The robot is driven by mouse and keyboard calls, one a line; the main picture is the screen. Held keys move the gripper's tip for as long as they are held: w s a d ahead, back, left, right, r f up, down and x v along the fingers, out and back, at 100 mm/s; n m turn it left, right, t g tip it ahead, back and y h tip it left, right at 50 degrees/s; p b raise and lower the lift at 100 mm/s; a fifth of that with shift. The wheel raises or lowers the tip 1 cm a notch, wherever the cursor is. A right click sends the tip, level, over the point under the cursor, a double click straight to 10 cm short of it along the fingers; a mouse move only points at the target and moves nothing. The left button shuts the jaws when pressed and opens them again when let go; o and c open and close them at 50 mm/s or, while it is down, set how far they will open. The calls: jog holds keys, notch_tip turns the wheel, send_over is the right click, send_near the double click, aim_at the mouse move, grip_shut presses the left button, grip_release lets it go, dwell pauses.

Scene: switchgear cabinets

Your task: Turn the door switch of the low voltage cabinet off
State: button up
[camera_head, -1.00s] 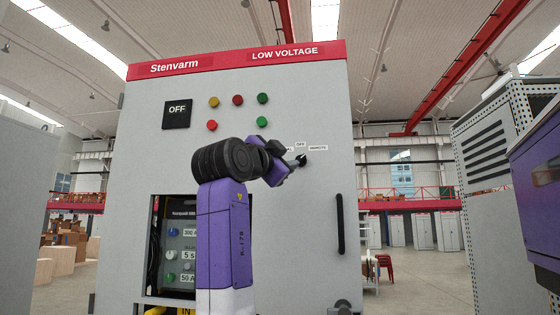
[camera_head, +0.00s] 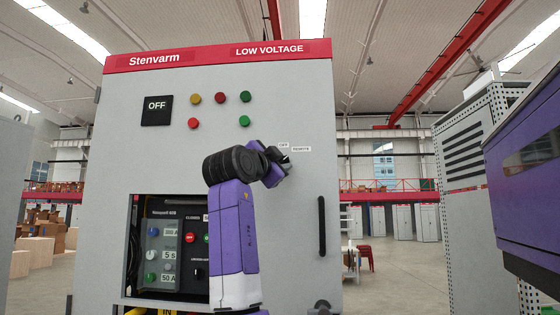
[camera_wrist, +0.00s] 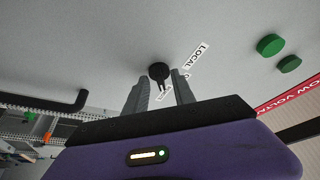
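The low voltage cabinet (camera_head: 270,90) is a grey cabinet with a red top band. Its door switch is a small black knob (camera_wrist: 159,72) in the wrist view, with LOCAL, OFF and REMOTE labels beside it. In the head view my gripper mostly hides the knob; the OFF and REMOTE labels (camera_head: 300,149) show just above. My gripper (camera_wrist: 160,93) is open, its two fingers spread to either side of the knob and reaching toward it. I cannot tell whether they touch it. Which way the knob points is unclear.
A vertical black handle (camera_head: 322,226) is at lower right. An opening (camera_head: 140,245) with controls is at lower left.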

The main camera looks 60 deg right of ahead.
grip_shut()
jog(key=shift+f, duration=0.1)
jog(key=n+t+b, duration=0.1)
jog(key=n, duration=0.1)
jog(key=n+t+b, duration=0.1)
jog(key=n, duration=0.1)
jog(key=shift+s+d+f+n+h, duration=0.1)
jog(key=shift+s+f+n+h, duration=0.05)
jog(key=shift+n+h, duration=0.2)
jog(key=n+t, duration=0.2)
jog(key=n, duration=0.2)
jog(key=n+t+b, duration=0.1)
jog(key=n+t, duration=0.1)
jog(key=n, duration=0.3)
jog(key=shift+s+t, duration=0.2)
jog(key=shift+t, duration=0.1)
grip_release()
